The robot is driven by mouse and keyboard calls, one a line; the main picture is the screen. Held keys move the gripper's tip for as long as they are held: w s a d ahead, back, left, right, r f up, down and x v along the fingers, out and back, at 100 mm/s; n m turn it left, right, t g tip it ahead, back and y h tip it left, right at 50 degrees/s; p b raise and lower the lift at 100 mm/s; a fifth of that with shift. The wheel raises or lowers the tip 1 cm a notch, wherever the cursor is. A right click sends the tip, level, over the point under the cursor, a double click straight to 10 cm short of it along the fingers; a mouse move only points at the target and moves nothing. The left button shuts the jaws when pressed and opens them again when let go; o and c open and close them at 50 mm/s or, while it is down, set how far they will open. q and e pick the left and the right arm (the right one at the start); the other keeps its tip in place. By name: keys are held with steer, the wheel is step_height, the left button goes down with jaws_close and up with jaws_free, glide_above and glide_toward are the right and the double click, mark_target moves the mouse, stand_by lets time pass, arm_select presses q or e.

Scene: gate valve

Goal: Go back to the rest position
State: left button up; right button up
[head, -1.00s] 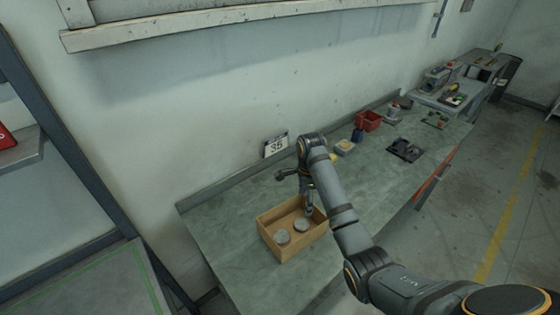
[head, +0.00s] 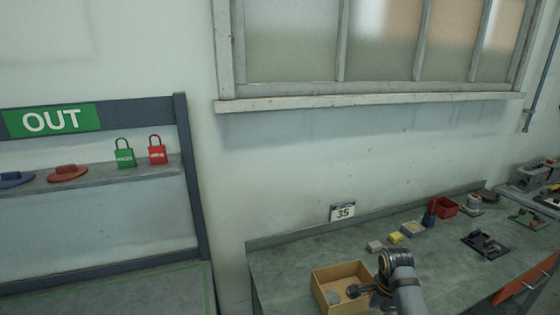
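My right arm comes in at the bottom of the head view. Its wrist is beside the wooden box (head: 322,280), and its dark gripper (head: 358,291) is over the box's right part. The fingertips are small and partly hidden, so I cannot tell whether they are open or shut. A grey round disc (head: 333,297) lies in the box; the box's lower part is cut off by the picture edge. My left gripper is not in view.
The workbench (head: 290,262) carries a 35 sign (head: 342,212), small blocks, a red bin (head: 443,207) and dark fixtures to the right. At left, a shelf marked OUT (head: 50,121) holds a green padlock (head: 124,155) and a red padlock (head: 157,150).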

steer(key=s+a+f+n+t, duration=0.1)
steer(key=s+a+n+t, duration=0.2)
steer(key=s+n, duration=1.75)
step_height(320, 180, down, 28)
steer(key=s+d+m+g+b, duration=0.1)
steer(key=s+d+b, duration=0.1)
steer(key=b, duration=0.1)
arm_select(q)
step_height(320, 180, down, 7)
steer(key=b, duration=0.3)
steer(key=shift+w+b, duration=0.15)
steer(key=shift+b, duration=0.15)
arm_select(e)
steer(key=s+d+f+g, duration=0.1)
steer(key=s+f, duration=1.8)
steer(key=f, duration=0.2)
steer(key=shift+s+d+f+h, duration=0.2)
steer(key=shift+d+f+h, duration=0.05)
steer(key=shift+f+h, duration=0.1)
